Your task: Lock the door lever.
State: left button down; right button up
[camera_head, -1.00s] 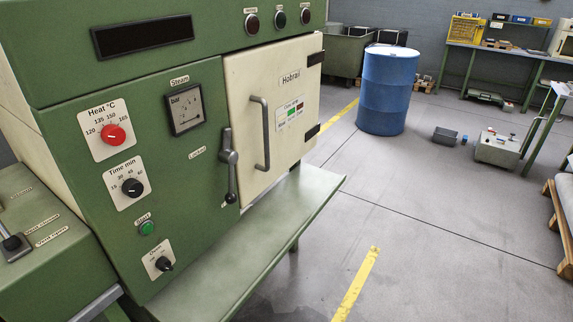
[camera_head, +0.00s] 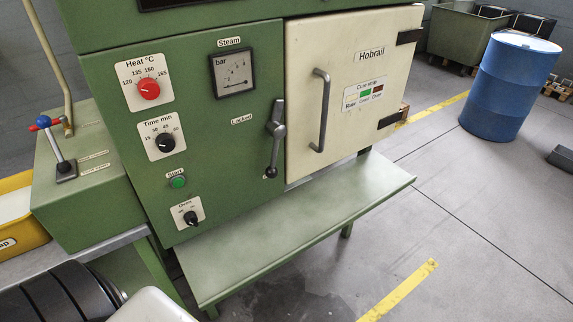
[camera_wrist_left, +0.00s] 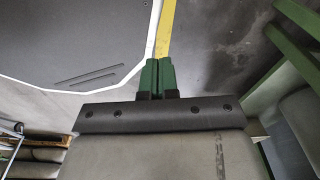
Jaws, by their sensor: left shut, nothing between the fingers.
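The grey door lever (camera_head: 275,142) is on the green front of the machine, just left of the cream door (camera_head: 353,80). It stands close to upright, with its lower end tilted slightly left. The "Locked" label (camera_head: 241,119) is to the left of the lever's pivot; the lever does not point at it. The door looks closed and has a vertical grey handle (camera_head: 321,110). My left gripper (camera_wrist_left: 157,66) shows in the left wrist view, green fingertips shut together and empty, over the floor, away from the lever. My right gripper is not in view.
A green shelf (camera_head: 300,225) juts out below the door. A side box with a blue-and-red-knobbed lever (camera_head: 54,145) and a yellow bin (camera_head: 22,225) are on the left. A blue barrel (camera_head: 508,85) stands at the right. The floor before the shelf is clear.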

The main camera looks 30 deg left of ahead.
pick_arm(q)
jog(key=w+d+r+t, duration=0.1)
jog(key=w+d+r, duration=0.2)
jog(key=w+r, duration=0.75)
jog(key=w+r+t+b, duration=0.1)
jog(key=w+r, duration=0.4)
jog(key=r, duration=0.4)
jog(key=w+r, duration=0.5)
jog(key=r, duration=0.4)
jog(key=w+a+r+n+g+y, duration=0.1)
jog(key=w+a+r+n+y, duration=0.35)
jog(key=w, duration=0.75)
jog(key=w+a+r+n+g+y, duration=0.1)
jog(key=w+a+r+n, duration=0.45)
jog(key=w, duration=0.55)
jog(key=w+r+n, duration=0.1)
jog(key=w+r, duration=0.3)
jog(key=r, duration=0.3)
jog(key=w+d+r+n+g, duration=0.1)
jog(key=w+r, duration=0.3)
jog(key=r, duration=0.3)
jog(key=w+r+n+g+y, duration=0.1)
jog(key=w+r, duration=0.3)
jog(key=r, duration=0.3)
jog(key=shift+w+d+r, duration=0.25)
jog(key=shift+w+d, duration=0.1)
jog(key=shift+w, duration=0.05)
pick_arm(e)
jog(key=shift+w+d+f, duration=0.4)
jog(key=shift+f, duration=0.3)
